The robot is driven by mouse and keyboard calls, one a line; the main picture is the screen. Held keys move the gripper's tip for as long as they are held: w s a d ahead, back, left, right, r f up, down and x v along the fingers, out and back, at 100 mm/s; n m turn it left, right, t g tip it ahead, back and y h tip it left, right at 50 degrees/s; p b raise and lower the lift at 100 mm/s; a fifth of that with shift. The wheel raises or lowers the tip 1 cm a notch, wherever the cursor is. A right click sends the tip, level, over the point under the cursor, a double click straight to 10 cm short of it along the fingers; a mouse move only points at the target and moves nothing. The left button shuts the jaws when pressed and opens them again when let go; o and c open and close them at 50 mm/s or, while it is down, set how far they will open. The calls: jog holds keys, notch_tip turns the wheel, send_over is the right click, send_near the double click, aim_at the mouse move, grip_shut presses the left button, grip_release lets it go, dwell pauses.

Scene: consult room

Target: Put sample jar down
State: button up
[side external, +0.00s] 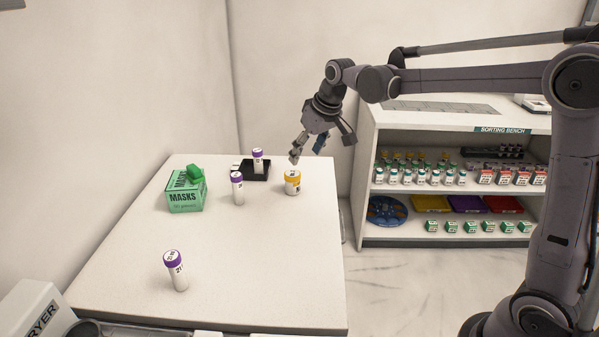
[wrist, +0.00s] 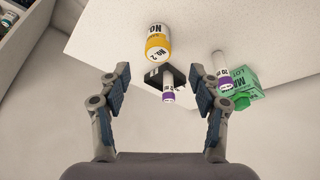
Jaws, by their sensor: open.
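The sample jar, a white jar with an orange-yellow lid (side external: 292,182), stands upright on the white table (side external: 260,270) near its far right part. In the wrist view the jar (wrist: 158,42) shows at top centre, with its label lettering upside down. My gripper (side external: 308,148) hangs tilted above the jar and is apart from it. In the wrist view the fingers of my gripper (wrist: 160,75) are spread wide, with nothing held between them.
A black tray (side external: 247,175) with a purple-capped tube (side external: 258,160) is left of the jar. Other purple-capped tubes (side external: 237,188) (side external: 177,272) stand on the table. A green masks box (side external: 186,195) is farther left. A sorting bench (side external: 450,125) stands right. The table's front right is clear.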

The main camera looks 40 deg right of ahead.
jog(key=s+a+f+t, duration=0.1)
jog(key=s+a+f, duration=0.1)
jog(key=s, duration=1)
jog(key=s+a+f+t, duration=0.1)
jog(key=s+a+f, duration=0.1)
jog(key=s, duration=1)
jog(key=shift+s+a+f+t, duration=0.15)
jog(key=shift+f+t, duration=0.15)
